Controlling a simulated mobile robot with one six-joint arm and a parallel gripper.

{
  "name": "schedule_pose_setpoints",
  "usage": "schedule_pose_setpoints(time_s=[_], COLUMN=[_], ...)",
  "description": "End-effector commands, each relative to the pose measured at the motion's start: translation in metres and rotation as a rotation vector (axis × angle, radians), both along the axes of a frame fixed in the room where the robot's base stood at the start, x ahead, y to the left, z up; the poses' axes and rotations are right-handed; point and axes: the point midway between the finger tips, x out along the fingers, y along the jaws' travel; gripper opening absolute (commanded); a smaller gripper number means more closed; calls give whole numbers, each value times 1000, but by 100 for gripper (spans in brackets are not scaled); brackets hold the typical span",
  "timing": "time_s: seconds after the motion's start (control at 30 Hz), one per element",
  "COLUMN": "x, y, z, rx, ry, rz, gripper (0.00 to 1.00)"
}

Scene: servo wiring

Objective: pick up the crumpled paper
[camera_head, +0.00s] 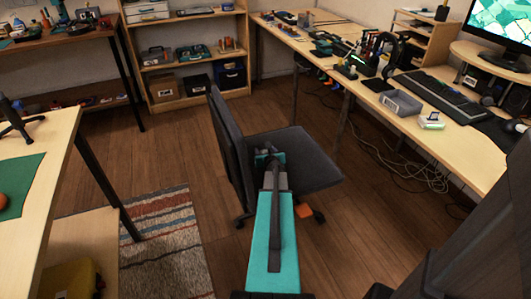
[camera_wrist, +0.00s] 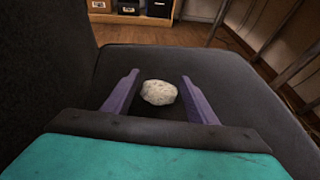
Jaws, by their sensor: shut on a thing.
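The crumpled paper (camera_wrist: 158,92) is a small whitish, speckled lump in the wrist view, over the dark seat of the office chair (camera_wrist: 235,70). My gripper (camera_wrist: 159,82) is shut on it, with one purple finger on each side of the paper. I cannot tell whether the paper touches the seat. In the head view my teal arm reaches forward to the chair (camera_head: 310,160); the paper cannot be made out there.
The chair's backrest (camera_head: 229,150) rises left of my arm. A long desk (camera_head: 450,140) with keyboard and trays runs along the right. A table with a green mat (camera_head: 20,185) stands at the left. A striped rug (camera_head: 165,245) lies on the wooden floor. Shelves (camera_head: 190,70) stand behind.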

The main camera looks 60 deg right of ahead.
Motion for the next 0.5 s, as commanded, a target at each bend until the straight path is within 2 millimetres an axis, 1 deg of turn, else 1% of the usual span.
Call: schedule_pose_setpoints(time_s=[0.03,0.23,0.3,0.5], x=[0,0,-6,-22], y=[0,0,6,22], z=[8,30,26,27], rx=[-1,-1,0,1], ry=[1,0,0,-1], rz=[0,0,0,0], gripper=[32,32,32,32])
